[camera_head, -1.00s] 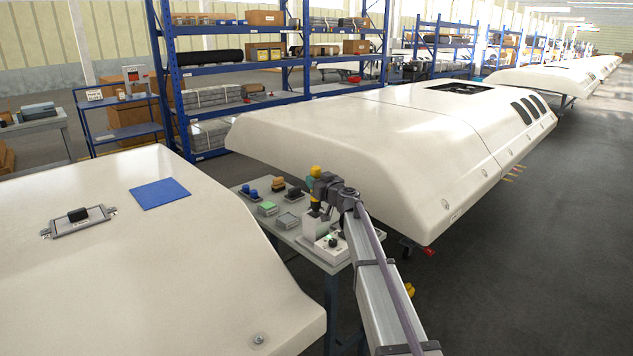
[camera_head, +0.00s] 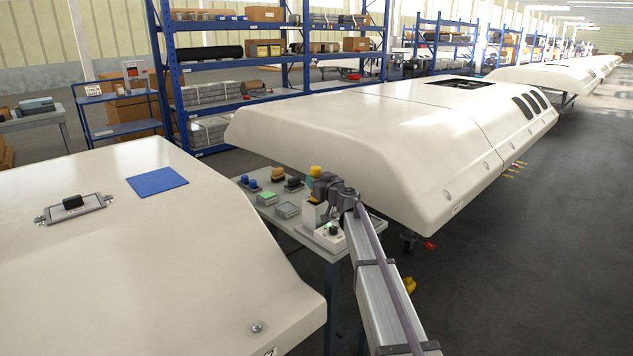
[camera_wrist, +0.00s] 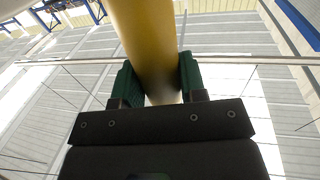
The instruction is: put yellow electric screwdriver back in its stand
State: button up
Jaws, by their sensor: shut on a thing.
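The yellow electric screwdriver (camera_head: 315,171) is upright, with its yellow top showing above my gripper (camera_head: 317,188). In the wrist view its yellow body (camera_wrist: 147,45) passes between the green finger pads of my gripper (camera_wrist: 158,80), which are shut on it. The stand (camera_head: 312,216), a pale block on the small table, is directly below the gripper in the head view. The screwdriver's lower end is at the stand's top; I cannot tell how far it is inside.
The small grey table (camera_head: 290,228) also bears a green-topped box (camera_head: 266,198), a grey box (camera_head: 287,210), and a white box with a black knob (camera_head: 332,231). Large white shells (camera_head: 390,140) stand close behind and to the left.

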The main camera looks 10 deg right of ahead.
jog(key=shift+f, duration=0.4)
jog(key=shift+r, duration=0.1)
jog(key=o, duration=1.2)
jog(key=v, duration=1.1)
